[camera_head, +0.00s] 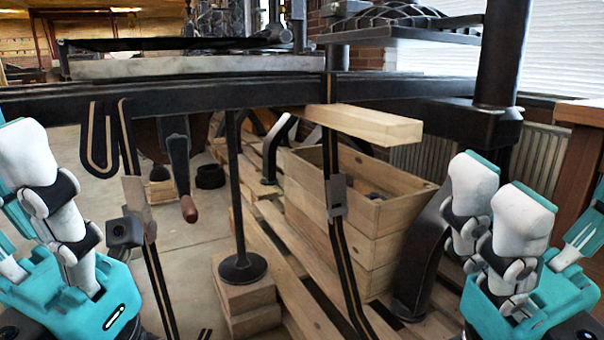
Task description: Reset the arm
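A black press frame crosses the view as a long horizontal beam (230,92). A dark lever with a wooden grip (188,209) hangs below it on the left. Which part is the arm named in the task, I cannot tell. My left gripper (20,205) is at the lower left, fingers up, in front of and below the beam. My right gripper (562,215) is at the lower right, fingers up, with a gap between its fingers and thumb. Both look open and empty, and neither appears to touch the press. The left gripper's outer part is cut off by the frame edge.
A wooden crate (360,215) stands on a slatted pallet behind the beam. A wooden bar (368,124) projects at the beam. Black straps with a buckle (336,198) hang in front. A round foot (242,267) rests on wooden blocks (246,297). A radiator (538,160) is at right.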

